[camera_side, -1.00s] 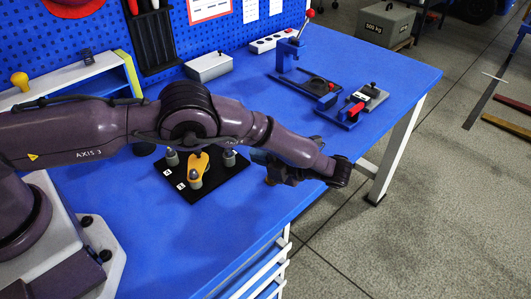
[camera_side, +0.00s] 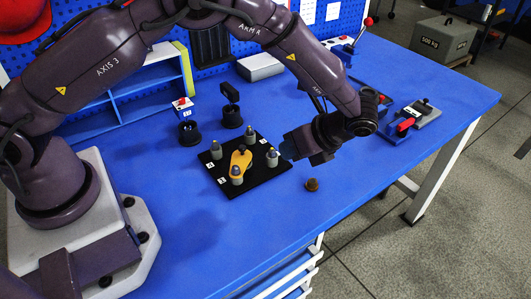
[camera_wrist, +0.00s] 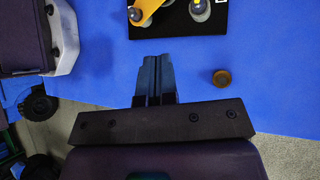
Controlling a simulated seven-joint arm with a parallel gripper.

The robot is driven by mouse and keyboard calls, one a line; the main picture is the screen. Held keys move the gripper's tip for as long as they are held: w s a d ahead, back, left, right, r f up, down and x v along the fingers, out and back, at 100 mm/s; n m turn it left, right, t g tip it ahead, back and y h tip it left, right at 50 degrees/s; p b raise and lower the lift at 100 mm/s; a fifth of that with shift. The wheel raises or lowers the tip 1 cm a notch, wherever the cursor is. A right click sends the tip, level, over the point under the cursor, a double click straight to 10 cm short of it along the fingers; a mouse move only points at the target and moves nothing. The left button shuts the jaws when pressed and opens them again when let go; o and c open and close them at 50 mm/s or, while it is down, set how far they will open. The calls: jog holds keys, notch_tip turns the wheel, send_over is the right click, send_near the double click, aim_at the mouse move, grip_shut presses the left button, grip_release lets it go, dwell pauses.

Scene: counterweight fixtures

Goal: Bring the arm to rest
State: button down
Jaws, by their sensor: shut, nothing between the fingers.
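My gripper (camera_side: 288,150) is shut and empty, held above the blue table just right of a black plate (camera_side: 259,180). In the wrist view its fingers (camera_wrist: 154,66) are together, pointing towards the plate. The plate carries several grey posts and an orange lever (camera_side: 241,161). My arm arches over the left of the table with its elbow raised. A small brown knob (camera_side: 312,185) stands on the table in front of the gripper; it also shows in the wrist view (camera_wrist: 222,77), right of the fingers.
Two black holders (camera_side: 190,134) (camera_side: 231,117) stand behind the plate. A blue shelf (camera_side: 140,95) and a grey box (camera_side: 260,67) are at the back. A red-handled clamp (camera_side: 404,126) sits to the right. The table front (camera_side: 290,220) is clear.

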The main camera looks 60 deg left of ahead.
jog(key=s+a+r+n+t+h, duration=0.4)
jog(key=s+r+n, duration=0.4)
jog(key=s+r, duration=0.2)
jog(key=s+a+r+n+t+h, duration=0.4)
jog(key=s+r+n, duration=0.5)
jog(key=r, duration=0.4)
jog(key=shift+s+a+r+n+t, duration=0.3)
jog(key=shift+s+a+r+t, duration=0.1)
jog(key=shift+s+t, duration=0.3)
